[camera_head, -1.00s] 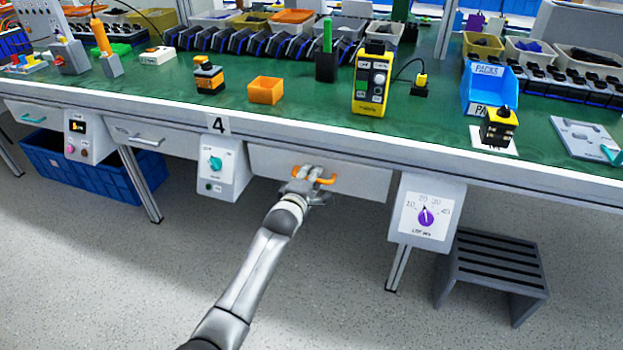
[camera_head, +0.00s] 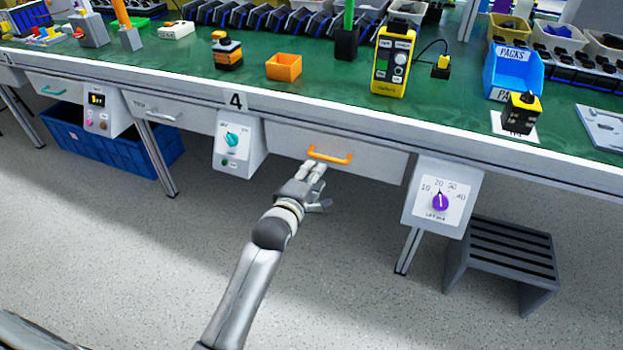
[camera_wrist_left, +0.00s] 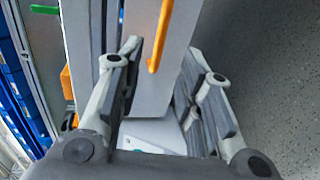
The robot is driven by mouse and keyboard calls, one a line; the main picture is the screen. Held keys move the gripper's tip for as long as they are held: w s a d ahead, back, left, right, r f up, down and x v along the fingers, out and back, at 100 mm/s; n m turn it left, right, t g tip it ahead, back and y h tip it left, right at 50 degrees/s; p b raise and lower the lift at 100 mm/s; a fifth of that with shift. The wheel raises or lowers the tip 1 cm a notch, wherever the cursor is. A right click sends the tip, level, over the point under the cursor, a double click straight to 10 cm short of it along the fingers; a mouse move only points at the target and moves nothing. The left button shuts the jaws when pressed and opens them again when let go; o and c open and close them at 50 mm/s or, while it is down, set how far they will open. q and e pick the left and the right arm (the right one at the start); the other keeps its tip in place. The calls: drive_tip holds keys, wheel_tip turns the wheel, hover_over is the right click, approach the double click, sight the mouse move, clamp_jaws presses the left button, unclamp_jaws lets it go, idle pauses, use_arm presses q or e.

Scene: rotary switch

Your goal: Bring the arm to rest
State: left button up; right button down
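My left gripper (camera_head: 316,182) is in front of and below the orange handle (camera_head: 330,157) of a white drawer (camera_head: 380,160) under the green workbench. In the left wrist view its two fingers (camera_wrist_left: 163,62) stand apart with nothing held between them. The orange handle (camera_wrist_left: 160,38) lies ahead of the fingers there, apart from them. The drawer looks closed. A teal rotary knob (camera_head: 232,139) on a white box is left of the gripper. A purple rotary knob (camera_head: 440,202) on a dial box is to its right. My right gripper is not in view.
The bench front edge (camera_head: 330,130) runs above the gripper. A grey slatted step stool (camera_head: 505,255) stands at the right. A blue crate (camera_head: 90,145) sits under the bench at left. The floor (camera_head: 350,280) around my arm is clear.

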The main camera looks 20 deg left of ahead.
use_arm(q)
drive_tip(key=shift+s+r, duration=0.15)
drive_tip(key=shift+s, duration=0.35)
